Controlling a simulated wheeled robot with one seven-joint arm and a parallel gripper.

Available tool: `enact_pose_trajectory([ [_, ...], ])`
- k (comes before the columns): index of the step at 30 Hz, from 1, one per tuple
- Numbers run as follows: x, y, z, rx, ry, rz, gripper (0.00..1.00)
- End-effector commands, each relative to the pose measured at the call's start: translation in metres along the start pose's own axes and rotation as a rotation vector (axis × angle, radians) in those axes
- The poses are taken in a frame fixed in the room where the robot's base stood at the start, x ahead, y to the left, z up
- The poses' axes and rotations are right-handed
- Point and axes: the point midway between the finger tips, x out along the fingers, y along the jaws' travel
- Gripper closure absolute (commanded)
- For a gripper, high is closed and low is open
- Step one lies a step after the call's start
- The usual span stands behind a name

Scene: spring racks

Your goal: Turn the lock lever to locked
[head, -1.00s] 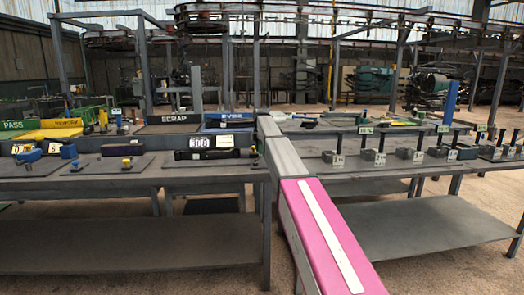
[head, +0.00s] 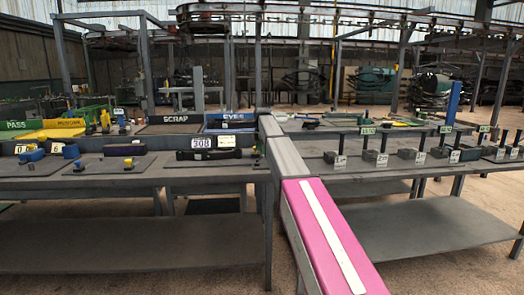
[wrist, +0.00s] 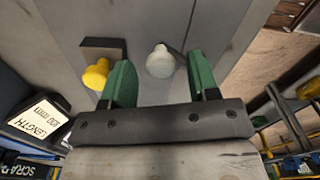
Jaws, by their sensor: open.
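In the wrist view, my gripper (wrist: 160,70) has two green fingers set apart, with nothing clamped between them. A pale grey round knob (wrist: 160,60) shows in the gap between the fingers, apart from both. A yellow knob (wrist: 96,74) is just outside the left finger, by a dark angled plate (wrist: 103,47). Both knobs are over a grey surface. I cannot tell which of these parts is the lock lever or how it is turned. In the head view my gripper is hidden behind my pink and grey arm.
A dark unit with a 308 label (head: 201,142) lies on the left bench (head: 215,172), left of my arm. Fixtures with blue parts and yellow knobs (head: 128,162) are farther left. Several small upright-post blocks (head: 375,158) stand on the right bench. A LENGTH label (wrist: 40,118) shows lower left.

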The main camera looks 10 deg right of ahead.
Motion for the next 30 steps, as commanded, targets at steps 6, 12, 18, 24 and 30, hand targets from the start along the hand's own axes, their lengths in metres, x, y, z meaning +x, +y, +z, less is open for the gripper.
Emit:
enact_pose_trajectory([
  [6,-0.033,0.001,0.0,0.0,-0.001,0.002,0.45],
  [12,-0.071,0.002,0.0,0.0,0.0,0.002,0.45],
  [18,-0.096,0.001,0.0,-0.001,0.0,0.002,0.45],
  [24,-0.104,0.0,0.0,-0.001,0.0,0.0,0.45],
  [30,-0.104,0.0,0.0,-0.001,0.0,0.0,0.45],
])
